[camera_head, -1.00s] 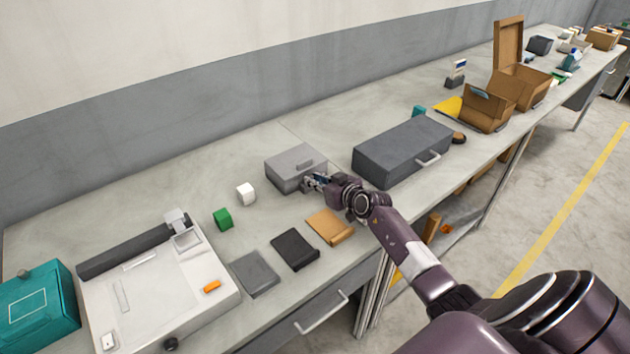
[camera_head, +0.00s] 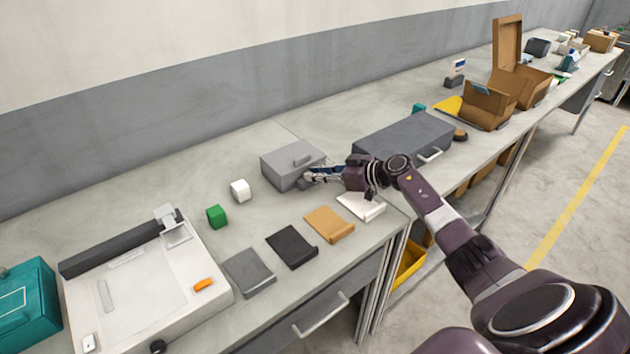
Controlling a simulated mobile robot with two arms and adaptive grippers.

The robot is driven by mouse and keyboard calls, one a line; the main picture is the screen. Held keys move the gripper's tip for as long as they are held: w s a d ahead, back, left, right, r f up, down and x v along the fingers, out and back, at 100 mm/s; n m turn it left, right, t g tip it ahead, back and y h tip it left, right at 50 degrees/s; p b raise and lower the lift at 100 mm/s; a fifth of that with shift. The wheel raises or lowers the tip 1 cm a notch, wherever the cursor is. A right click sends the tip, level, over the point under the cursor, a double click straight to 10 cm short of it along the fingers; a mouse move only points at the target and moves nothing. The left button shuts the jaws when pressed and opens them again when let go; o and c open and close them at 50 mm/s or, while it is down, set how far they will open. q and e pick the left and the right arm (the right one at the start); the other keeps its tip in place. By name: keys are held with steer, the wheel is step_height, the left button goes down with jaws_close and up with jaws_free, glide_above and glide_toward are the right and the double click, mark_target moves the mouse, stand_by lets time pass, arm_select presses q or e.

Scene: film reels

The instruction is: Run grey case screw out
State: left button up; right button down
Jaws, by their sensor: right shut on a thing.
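The screw itself is hidden by the fingers and too small to make out. My left gripper is out of the picture.
A large dark grey case (camera_head: 405,136) lies just behind my right wrist. White (camera_head: 362,206), tan (camera_head: 330,224), black (camera_head: 292,247) and grey (camera_head: 249,272) flat pieces line the front edge. A green cube (camera_head: 217,216) and a white cube (camera_head: 240,190) stand left of the case.

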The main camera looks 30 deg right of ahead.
steer(key=shift+d+n+g+y+b, duration=0.15)
steer(key=shift+n+g+y+b, duration=0.25)
steer(key=shift+b, duration=0.1)
steer(key=c, duration=1.9)
jaws_free()
steer(key=v, duration=0.6)
steer(key=shift+s+d, duration=0.2)
steer(key=shift+s, duration=0.05)
steer(key=shift+s+d+r, duration=0.3)
steer(key=shift+s, duration=0.25)
